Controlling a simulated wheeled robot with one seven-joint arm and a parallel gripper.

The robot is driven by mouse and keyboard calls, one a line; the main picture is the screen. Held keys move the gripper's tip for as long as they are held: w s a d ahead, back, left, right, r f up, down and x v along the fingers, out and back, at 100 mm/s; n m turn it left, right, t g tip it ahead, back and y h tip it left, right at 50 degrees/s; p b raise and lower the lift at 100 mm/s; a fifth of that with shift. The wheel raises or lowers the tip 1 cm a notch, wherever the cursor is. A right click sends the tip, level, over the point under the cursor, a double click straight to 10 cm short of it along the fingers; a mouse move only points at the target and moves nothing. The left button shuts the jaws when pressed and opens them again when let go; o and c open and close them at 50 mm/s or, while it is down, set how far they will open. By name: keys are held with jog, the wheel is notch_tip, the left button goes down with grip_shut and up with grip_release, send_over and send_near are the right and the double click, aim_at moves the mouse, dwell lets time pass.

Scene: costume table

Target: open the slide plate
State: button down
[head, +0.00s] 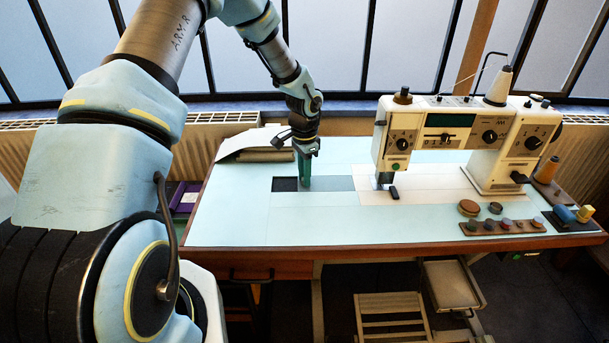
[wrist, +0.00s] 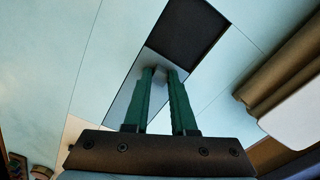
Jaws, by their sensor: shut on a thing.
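The slide plate (head: 332,184) is a flat grey-blue panel set level in the pale blue tabletop. Its left end borders a dark rectangular opening (head: 284,184). The wrist view also shows the plate (wrist: 122,102) and the dark opening (wrist: 187,32) beyond it. My gripper (head: 305,184) points down at the plate's left end, beside the opening. In the wrist view, the green fingers of my gripper (wrist: 162,73) are shut on a small grey grip piece on the plate, with a narrow gap between them. The fingers hide part of that piece.
A white sewing machine (head: 445,138) stands right of the plate. Folded cloth (head: 250,143) lies at the table's back left. Spools (head: 577,214) and a button strip (head: 503,226) sit at the right front. The tabletop (head: 235,215) in front of the opening is clear.

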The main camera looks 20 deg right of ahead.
aim_at(281, 185)
dwell(0.5)
jog(key=a, duration=0.2)
jog(key=w+a, duration=0.1)
jog(key=a, duration=0.1)
jog(key=w+a, duration=0.1)
jog(key=a, duration=0.1)
jog(key=shift+w+a+p, duration=0.1)
jog(key=shift+a+p, duration=0.2)
jog(key=shift+a, duration=0.05)
jog(key=c, duration=0.7)
grip_release()
jog(key=shift+r, duration=0.1)
notch_tip(281, 185, up, 11)
jog(key=shift+f+b, duration=0.15)
jog(key=shift+b, duration=0.85)
